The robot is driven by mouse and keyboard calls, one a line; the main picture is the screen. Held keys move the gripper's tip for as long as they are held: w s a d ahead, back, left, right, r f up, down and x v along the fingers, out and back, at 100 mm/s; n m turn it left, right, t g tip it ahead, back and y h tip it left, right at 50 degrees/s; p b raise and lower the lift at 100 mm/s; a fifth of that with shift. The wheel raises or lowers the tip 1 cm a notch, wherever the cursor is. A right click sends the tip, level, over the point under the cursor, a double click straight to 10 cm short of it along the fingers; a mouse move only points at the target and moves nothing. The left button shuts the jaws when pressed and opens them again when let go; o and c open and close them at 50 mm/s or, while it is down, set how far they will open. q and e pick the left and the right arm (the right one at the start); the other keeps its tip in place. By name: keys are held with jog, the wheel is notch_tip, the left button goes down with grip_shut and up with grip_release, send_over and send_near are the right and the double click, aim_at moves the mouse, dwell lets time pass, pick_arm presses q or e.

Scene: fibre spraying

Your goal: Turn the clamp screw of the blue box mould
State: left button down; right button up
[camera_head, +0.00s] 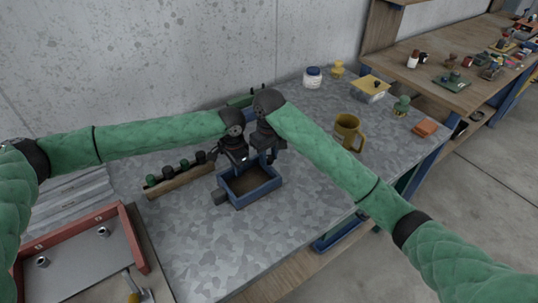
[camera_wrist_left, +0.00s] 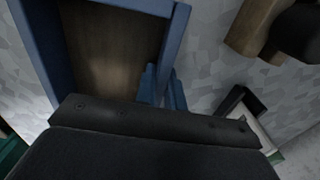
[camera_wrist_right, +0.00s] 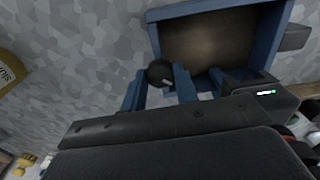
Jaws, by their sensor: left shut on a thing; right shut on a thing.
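The blue box mould (camera_head: 266,186) stands on the grey metal bench top, open at the top, with a brown inside. My left gripper (camera_head: 240,165) is at its back wall; in the left wrist view its blue fingers (camera_wrist_left: 162,78) are shut on the mould's rim (camera_wrist_left: 178,28). My right gripper (camera_head: 269,158) is beside the mould's back right corner. In the right wrist view its fingers (camera_wrist_right: 160,80) are shut on a round black knob (camera_wrist_right: 159,72), which looks like the clamp screw, next to the mould's wall (camera_wrist_right: 155,38). The screw's shaft is hidden.
A wooden rack (camera_head: 178,183) with several dark-topped pieces lies left of the mould. A mustard mug (camera_head: 347,131) stands to the right. A red-framed tray (camera_head: 80,255) is at the front left. The bench in front of the mould is clear.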

aim_at(269, 157)
jog(key=m, duration=0.4)
jog(key=shift+m, duration=0.3)
jog(key=m, duration=0.4)
jog(key=shift+m, duration=0.3)
jog(key=o, duration=1)
jog(key=shift+r, duration=0.1)
jog(key=shift+r, duration=5.95)
